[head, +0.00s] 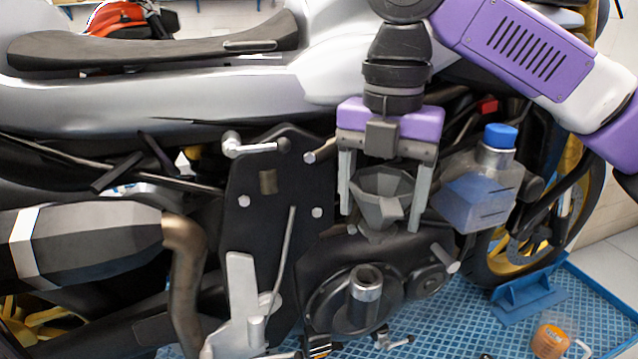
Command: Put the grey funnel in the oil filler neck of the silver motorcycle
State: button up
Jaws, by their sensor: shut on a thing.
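The grey funnel (375,209) is between the two fingers of my gripper (380,218), which is shut on it. Its wide mouth faces up and its narrow end points down, partly lost against the dark engine. The silver motorcycle (190,95) fills most of the head view. A short metal neck with an open top, which looks like the oil filler neck (365,285), stands out from the dark round engine cover. The funnel appears above and slightly right of this neck, apart from it in the picture. I cannot tell how their depths compare.
A clear bottle with blue liquid and a blue cap (480,185) is close right of my gripper. A metal peg (445,257) sticks out right of the neck. A blue grid mat (455,318) lies below, with a blue block (530,292) and an orange-brown jar (551,342).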

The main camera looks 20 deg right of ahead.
aim_at(371, 240)
jog(key=shift+w+a+f, duration=0.15)
jog(key=shift+w+a, duration=0.1)
jog(key=shift+f, duration=2.8)
jog(key=shift+d+f, duration=0.1)
jog(key=shift+f, duration=0.2)
jog(key=shift+w+f, duration=0.1)
jog(key=shift+f, duration=0.25)
jog(key=shift+f+b, duration=0.35)
jog(key=shift+f, duration=0.2)
jog(key=shift+f, duration=0.35)
jog(key=shift+f, duration=0.35)
dwell(0.3)
jog(key=o, duration=1.4)
jog(key=shift+o, duration=0.2)
jog(key=shift+r, duration=0.1)
